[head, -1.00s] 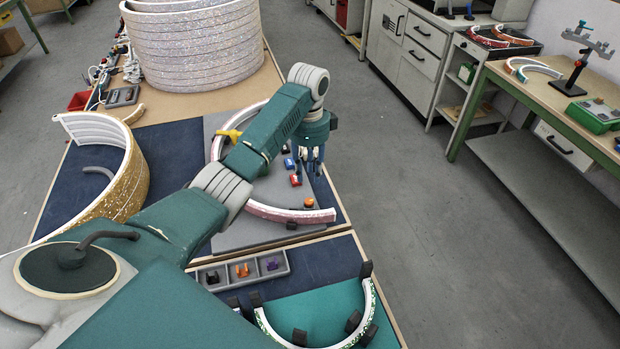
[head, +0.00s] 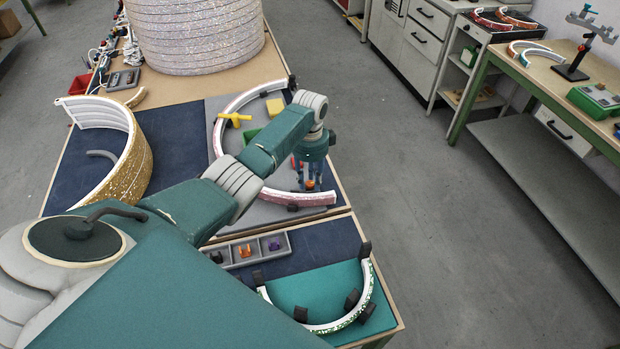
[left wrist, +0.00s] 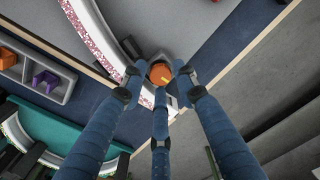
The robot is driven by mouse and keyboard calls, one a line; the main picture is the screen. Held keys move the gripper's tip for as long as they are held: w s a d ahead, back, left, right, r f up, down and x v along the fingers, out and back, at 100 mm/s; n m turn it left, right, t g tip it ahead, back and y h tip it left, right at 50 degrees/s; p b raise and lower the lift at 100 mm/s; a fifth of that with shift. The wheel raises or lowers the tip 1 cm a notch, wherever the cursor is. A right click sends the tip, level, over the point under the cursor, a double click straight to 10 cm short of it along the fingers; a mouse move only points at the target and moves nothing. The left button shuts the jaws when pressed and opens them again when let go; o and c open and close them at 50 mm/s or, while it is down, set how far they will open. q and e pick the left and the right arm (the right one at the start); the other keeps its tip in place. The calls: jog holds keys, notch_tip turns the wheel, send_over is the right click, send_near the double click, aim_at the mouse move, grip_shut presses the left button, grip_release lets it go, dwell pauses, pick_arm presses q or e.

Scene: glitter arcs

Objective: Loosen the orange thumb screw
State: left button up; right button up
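The orange thumb screw (head: 309,184) sits by the near right end of the pink glitter arc (head: 275,198). In the left wrist view the round orange screw head (left wrist: 160,73) lies between my fingertips, on a dark clamp beside the arc. My left gripper (head: 308,182) points down over it with three blue fingers spread around the screw. In the left wrist view the fingertips (left wrist: 160,78) surround the head, with narrow gaps showing at its sides. I cannot tell how far down the fingers reach. My right gripper is not in view.
A grey tray (head: 228,258) with orange and purple pieces lies nearer. A green-white arc (head: 340,322) with black clamps stands on a teal board. A gold glitter arc (head: 132,170) stands at left. Open floor is at right.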

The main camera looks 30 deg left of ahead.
pick_arm(q)
grip_shut()
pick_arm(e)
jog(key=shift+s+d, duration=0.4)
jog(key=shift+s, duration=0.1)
pick_arm(q)
jog(key=shift+r+n+p, duration=0.1)
jog(key=shift+n+p, duration=0.2)
jog(key=shift+n, duration=0.1)
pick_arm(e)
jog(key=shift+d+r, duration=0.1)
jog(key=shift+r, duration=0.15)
pick_arm(q)
jog(key=n+p, duration=0.1)
jog(key=n, duration=0.2)
jog(key=shift+n+p, duration=0.35)
jog(key=shift+n, duration=0.05)
jog(key=n+p, duration=0.1)
jog(key=n, duration=0.2)
jog(key=shift+n, duration=0.8)
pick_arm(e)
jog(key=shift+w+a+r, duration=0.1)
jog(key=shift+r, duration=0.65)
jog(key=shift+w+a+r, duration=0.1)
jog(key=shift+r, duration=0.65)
